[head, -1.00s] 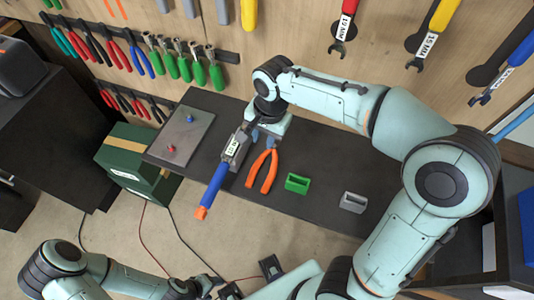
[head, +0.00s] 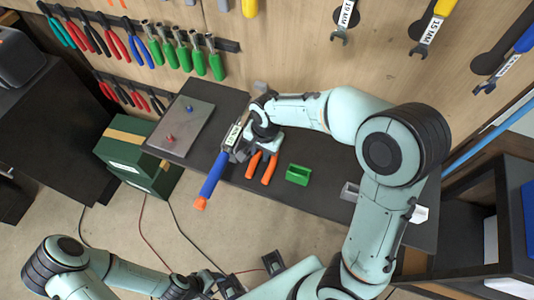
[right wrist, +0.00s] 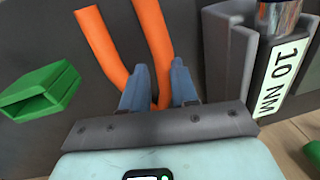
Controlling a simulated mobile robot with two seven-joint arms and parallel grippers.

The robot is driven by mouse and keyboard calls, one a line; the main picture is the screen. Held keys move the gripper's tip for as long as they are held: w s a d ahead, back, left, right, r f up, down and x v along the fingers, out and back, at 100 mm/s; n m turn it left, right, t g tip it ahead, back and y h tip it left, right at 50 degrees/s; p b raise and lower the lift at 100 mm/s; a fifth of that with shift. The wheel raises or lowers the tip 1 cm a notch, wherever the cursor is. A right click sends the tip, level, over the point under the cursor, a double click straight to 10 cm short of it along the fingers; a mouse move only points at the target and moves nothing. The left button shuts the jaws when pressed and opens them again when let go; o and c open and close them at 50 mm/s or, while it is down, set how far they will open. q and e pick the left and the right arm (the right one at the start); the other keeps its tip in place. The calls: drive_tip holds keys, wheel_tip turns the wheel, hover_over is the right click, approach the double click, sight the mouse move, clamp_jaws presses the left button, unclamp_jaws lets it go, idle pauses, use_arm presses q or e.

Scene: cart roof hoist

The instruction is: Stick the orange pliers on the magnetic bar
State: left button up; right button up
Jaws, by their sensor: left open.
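The orange pliers (head: 262,166) lie on the dark bench top (head: 225,100), handles toward the front edge. My right gripper (head: 258,145) is low over the pliers and hides their head. In the right wrist view its fingers (right wrist: 160,88) stand on either side of one orange handle (right wrist: 152,35); whether they press on it is unclear. Dark bars on the wall (head: 222,43) carry several coloured pliers and green-handled tools; I cannot tell which bar is the magnetic one. My left gripper (head: 252,274) is open and empty, low in front of the bench.
A torque wrench with a blue handle (head: 213,175) lies close left of the pliers, overhanging the front edge. A green holder (head: 298,174) and a grey holder (head: 350,191) are to the right. A grey plate (head: 182,125) lies left. A green box (head: 135,150) stands beside the bench.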

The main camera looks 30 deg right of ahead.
clamp_jaws()
drive_tip(key=shift+r, duration=0.1)
